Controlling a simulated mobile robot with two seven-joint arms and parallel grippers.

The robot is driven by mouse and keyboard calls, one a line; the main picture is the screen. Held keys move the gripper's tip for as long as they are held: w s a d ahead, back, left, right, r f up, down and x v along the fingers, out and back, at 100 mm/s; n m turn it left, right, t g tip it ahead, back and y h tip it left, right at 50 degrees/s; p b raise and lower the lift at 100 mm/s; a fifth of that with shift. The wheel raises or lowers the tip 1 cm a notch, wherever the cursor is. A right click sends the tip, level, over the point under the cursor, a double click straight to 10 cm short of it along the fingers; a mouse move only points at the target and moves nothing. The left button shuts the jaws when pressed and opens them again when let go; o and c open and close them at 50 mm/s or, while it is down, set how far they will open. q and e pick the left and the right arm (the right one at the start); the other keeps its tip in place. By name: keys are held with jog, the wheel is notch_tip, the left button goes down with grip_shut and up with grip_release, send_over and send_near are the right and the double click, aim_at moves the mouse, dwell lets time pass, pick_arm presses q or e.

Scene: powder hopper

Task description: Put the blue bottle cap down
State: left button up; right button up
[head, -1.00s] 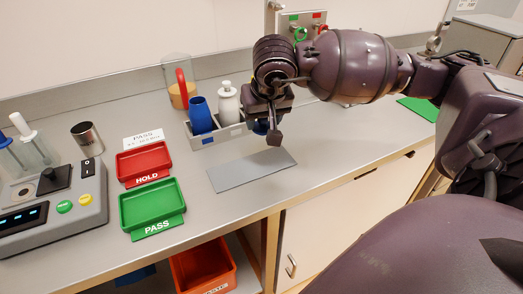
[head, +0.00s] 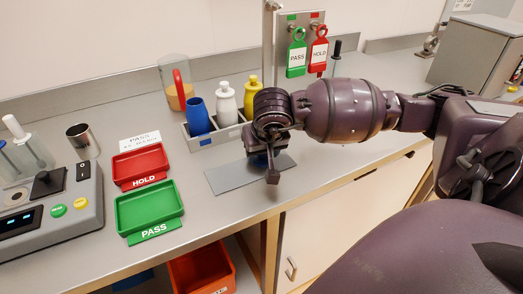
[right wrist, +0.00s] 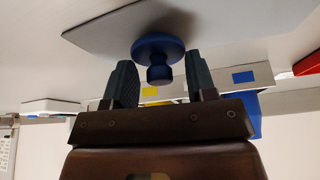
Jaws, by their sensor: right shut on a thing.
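The blue bottle cap (right wrist: 158,50), a disc with a short knob, shows between the fingers of my right gripper (right wrist: 160,83) in the right wrist view. The gripper is shut on it. In the head view my right gripper (head: 272,168) is over the right part of the grey mat (head: 228,180), and the arm mostly hides the cap. The mat (right wrist: 100,32) is close to the cap in the wrist view; I cannot tell whether they touch. The blue bottle (head: 198,118) stands without a cap in the grey rack. My left gripper is not in view.
The grey rack (head: 205,140) also holds a white bottle (head: 226,105) and a yellow bottle (head: 252,92), behind the gripper. Red HOLD (head: 140,162) and green PASS (head: 150,205) trays lie left of the mat. The mat's left part is clear.

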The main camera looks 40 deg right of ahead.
jog(key=shift+f, duration=0.15)
jog(key=o, duration=0.9)
jog(key=shift+r, duration=0.3)
jog(key=p+v, duration=0.1)
jog(key=v, duration=1)
jog(key=shift+s+r, duration=0.25)
jog(key=shift+r, duration=0.1)
